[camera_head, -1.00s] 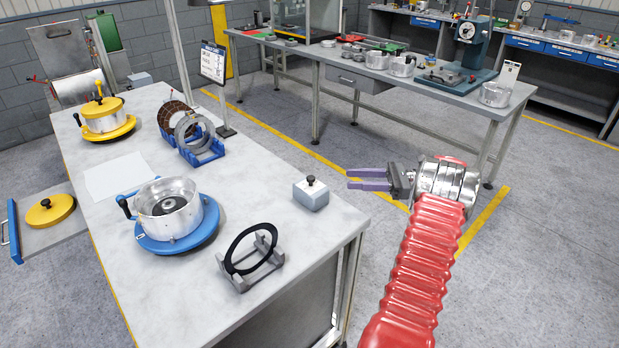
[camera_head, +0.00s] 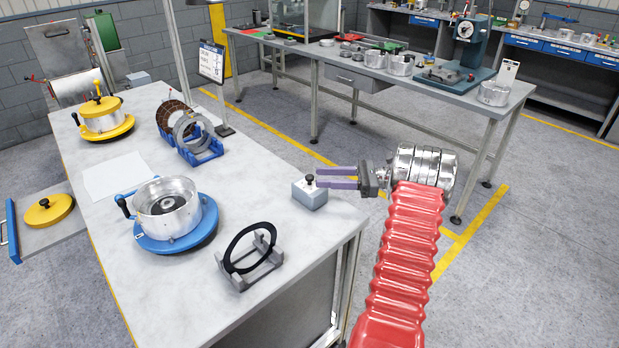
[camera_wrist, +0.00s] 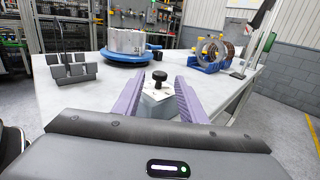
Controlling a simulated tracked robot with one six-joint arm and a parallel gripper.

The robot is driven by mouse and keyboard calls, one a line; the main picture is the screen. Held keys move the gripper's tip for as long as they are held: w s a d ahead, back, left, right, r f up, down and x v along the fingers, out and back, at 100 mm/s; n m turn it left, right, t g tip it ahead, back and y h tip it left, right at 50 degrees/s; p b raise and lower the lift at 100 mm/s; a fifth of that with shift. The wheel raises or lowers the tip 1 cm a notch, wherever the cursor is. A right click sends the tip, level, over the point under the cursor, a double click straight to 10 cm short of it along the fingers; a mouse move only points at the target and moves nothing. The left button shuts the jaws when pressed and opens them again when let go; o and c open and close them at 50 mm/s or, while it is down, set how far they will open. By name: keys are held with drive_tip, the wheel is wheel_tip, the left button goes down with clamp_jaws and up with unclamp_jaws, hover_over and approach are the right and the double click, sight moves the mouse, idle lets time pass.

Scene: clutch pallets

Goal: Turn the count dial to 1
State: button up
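The count dial is a black knob (camera_head: 310,179) on top of a small grey-white box (camera_head: 310,195) near the right edge of the white workbench. In the wrist view the knob (camera_wrist: 159,77) stands on the box (camera_wrist: 158,97), centred between my two purple fingers. My gripper (camera_head: 318,177) is open, with its fingers pointing left toward the knob. In the head view the fingertips appear next to the knob. The wrist view shows space between each finger and the knob. The dial's markings are too small to read.
A black ring on a grey stand (camera_head: 250,256) and a silver housing on a blue turntable (camera_head: 176,225) stand left of the box. Blue holders (camera_head: 203,152) with rings stand behind. A yellow-based housing (camera_head: 104,122) is farther back. The benchtop around the box is clear.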

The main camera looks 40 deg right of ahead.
sight(310, 176)
drive_tip(key=shift+x, duration=2.6)
drive_tip(key=shift+c, duration=0.2)
clamp_jaws()
